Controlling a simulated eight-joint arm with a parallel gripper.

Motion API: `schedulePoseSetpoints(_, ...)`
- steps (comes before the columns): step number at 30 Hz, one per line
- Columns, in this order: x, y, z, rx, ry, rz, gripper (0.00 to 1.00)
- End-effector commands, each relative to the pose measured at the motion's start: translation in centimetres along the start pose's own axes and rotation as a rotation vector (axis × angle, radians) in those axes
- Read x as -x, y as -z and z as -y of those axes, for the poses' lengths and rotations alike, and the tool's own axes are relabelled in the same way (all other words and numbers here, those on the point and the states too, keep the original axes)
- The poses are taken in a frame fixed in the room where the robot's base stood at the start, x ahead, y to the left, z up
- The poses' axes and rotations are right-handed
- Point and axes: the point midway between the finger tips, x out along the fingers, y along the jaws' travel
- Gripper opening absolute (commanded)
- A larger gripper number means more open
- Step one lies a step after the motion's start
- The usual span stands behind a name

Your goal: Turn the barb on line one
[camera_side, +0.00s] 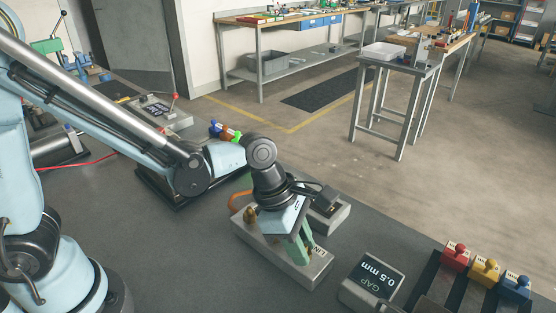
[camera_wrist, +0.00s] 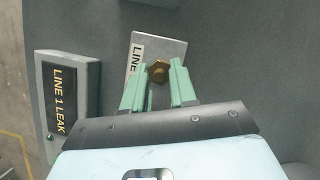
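A brass barb (camera_wrist: 158,72) stands on a metal block with a white label reading "LINE" (camera_wrist: 137,56); the rest of that label is cut off. My gripper (camera_wrist: 160,68) has green fingers, one on each side of the barb. They look open, with only a narrow gap to it; contact is hard to judge. In the side view my gripper (camera_side: 303,252) points down over the right part of the metal block (camera_side: 275,262), and the fingers hide this barb. Another brass fitting (camera_side: 249,215) shows at the block's left end, beside an orange hose (camera_side: 237,197).
A box reading "LINE 1 LEAK" (camera_wrist: 68,98) stands close left of the fingers in the wrist view. A "GAP 0.5 mm" display (camera_side: 372,280) is right of the block. Red (camera_side: 456,256), yellow (camera_side: 485,271) and blue (camera_side: 515,287) knobbed pieces sit at the right bench edge.

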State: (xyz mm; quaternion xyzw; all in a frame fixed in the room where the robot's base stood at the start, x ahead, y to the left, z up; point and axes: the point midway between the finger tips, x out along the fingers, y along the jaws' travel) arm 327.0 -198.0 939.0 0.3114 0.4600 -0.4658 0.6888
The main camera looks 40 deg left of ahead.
Motion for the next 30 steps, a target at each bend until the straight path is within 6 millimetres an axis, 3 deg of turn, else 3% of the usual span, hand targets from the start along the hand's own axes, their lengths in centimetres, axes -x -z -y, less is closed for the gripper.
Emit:
schedulePoseSetpoints(3, 0.01, 0.01, 0.02, 0.0, 0.001, 0.0, 0.0)
schedulePoseSetpoints(14, 0.01, 0.02, -0.1, -0.057, 0.024, 0.0, 0.0)
schedulePoseSetpoints(30, -0.02, -0.1, -0.43, -0.467, 0.196, 0.0, 0.0)
